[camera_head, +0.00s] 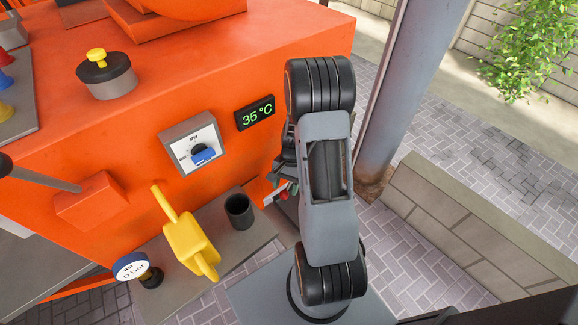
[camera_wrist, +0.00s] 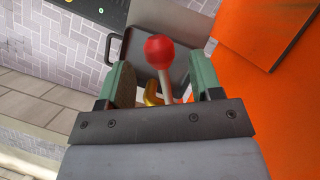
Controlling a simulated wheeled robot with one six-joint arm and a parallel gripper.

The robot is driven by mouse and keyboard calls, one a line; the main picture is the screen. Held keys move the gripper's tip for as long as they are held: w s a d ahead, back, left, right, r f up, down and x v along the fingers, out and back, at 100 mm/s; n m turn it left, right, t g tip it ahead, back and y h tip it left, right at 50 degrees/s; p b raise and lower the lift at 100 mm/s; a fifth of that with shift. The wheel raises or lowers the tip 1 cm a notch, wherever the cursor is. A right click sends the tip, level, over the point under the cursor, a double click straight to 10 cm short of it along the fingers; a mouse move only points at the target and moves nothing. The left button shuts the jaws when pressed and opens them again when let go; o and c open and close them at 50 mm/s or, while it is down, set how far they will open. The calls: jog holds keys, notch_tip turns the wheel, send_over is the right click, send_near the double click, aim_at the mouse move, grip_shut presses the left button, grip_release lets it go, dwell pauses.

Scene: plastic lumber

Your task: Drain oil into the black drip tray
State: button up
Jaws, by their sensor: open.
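A lever with a red ball knob (camera_wrist: 162,51) and a pale shaft stands between the two fingers of my gripper (camera_wrist: 162,75) in the wrist view. The fingers are open, one on each side of the lever, with visible gaps. A brass-yellow fitting (camera_wrist: 152,92) shows at the lever's lower part. A dark grey tray-like shape (camera_wrist: 177,40) lies behind the knob; I cannot tell surely whether it is the black drip tray. In the head view my gripper (camera_head: 283,178) is beside the orange machine (camera_head: 230,60), near the red knob (camera_head: 283,195), partly hidden by my arm. No oil is visible.
On the machine front are a dial with a blue knob (camera_head: 203,152) and a 35 °C display (camera_head: 255,113). A grey post (camera_head: 395,90) and low wall (camera_head: 470,230) stand right.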

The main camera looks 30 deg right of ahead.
jog(key=v, duration=1.1)
jog(key=shift+r, duration=0.15)
jog(key=shift+d, duration=0.1)
jog(key=shift+c, duration=0.2)
